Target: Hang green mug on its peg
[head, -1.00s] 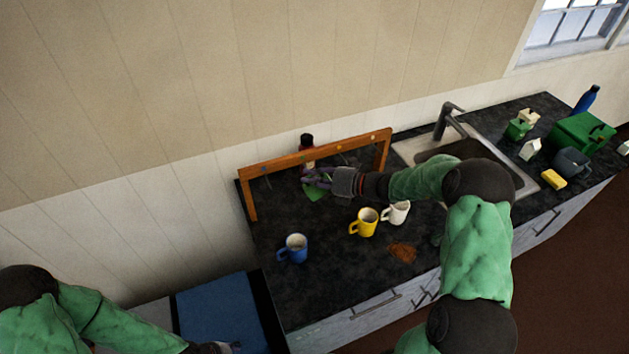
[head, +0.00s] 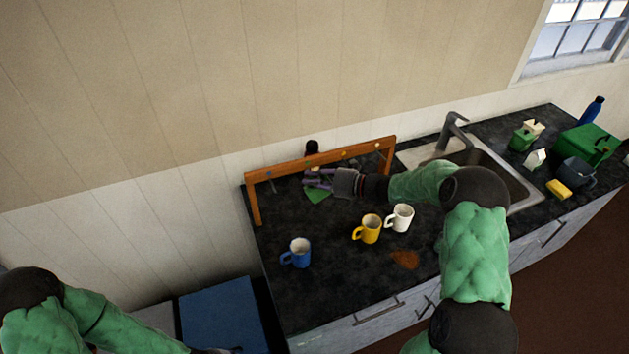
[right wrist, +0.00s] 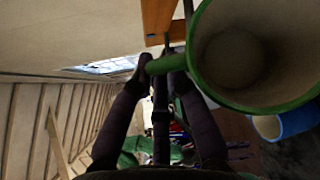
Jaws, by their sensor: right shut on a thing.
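The green mug (head: 317,196) is mostly hidden in the head view, close to the wooden peg frame (head: 320,160). In the right wrist view the green mug (right wrist: 205,83) is large, its open mouth facing the camera. My right gripper (head: 316,183) is shut on the mug's handle (right wrist: 166,65), and its fingertips (right wrist: 163,63) show on either side of it. The frame's wood (right wrist: 158,18) and a thin grey rod lie just beyond. I cannot tell whether the mug touches a peg. My left gripper (head: 215,350) barely shows at the bottom edge; its fingers are hidden.
A blue mug (head: 299,254), a yellow mug (head: 369,229) and a white mug (head: 401,217) stand on the dark counter, near a brown patch (head: 404,259). The sink (head: 485,160) is at right. The front left counter is clear.

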